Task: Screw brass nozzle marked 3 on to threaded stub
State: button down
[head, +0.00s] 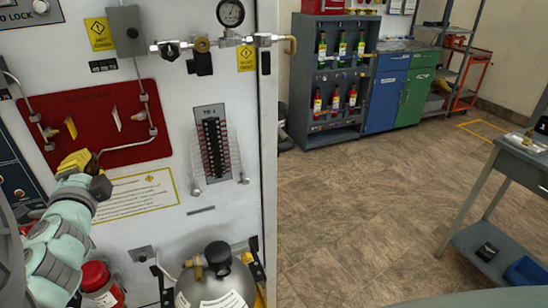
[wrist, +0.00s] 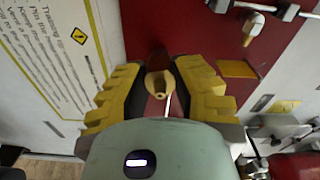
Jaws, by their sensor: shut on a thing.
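My gripper (wrist: 160,85) has its yellow padded fingers shut on a small brass nozzle (wrist: 157,83) in front of the red plate (wrist: 205,28). The nozzle's round open end faces the wrist camera. In the head view my gripper (head: 82,160) is at the lower left of the red plate (head: 88,98), and the nozzle is hidden by the fingers. No number is readable on the nozzle. The threaded stub cannot be made out, and I cannot tell whether the nozzle touches it.
A brass-coloured piece (head: 71,128) and a pale piece (head: 116,118) are on the red plate, beside metal piping (head: 146,95). A gauge (head: 230,13) and a ladder-like indicator (head: 213,145) are on the white panel. A grey cylinder (head: 215,285) stands below.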

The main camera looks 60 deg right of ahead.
jog(key=shift+f+m, duration=0.1)
jog(key=shift+m, duration=0.8)
jog(key=shift+m, duration=0.6)
jog(key=shift+r+m+p, duration=0.2)
jog(key=shift+m+p, duration=0.2)
jog(key=shift+m, duration=0.2)
jog(key=shift+f+m, duration=0.2)
jog(key=shift+m, duration=0.3)
jog(key=shift+m, duration=0.6)
jog(key=c, duration=0.9)
grip_release()
jog(key=shift+r+p, duration=0.1)
jog(key=shift+p, duration=0.2)
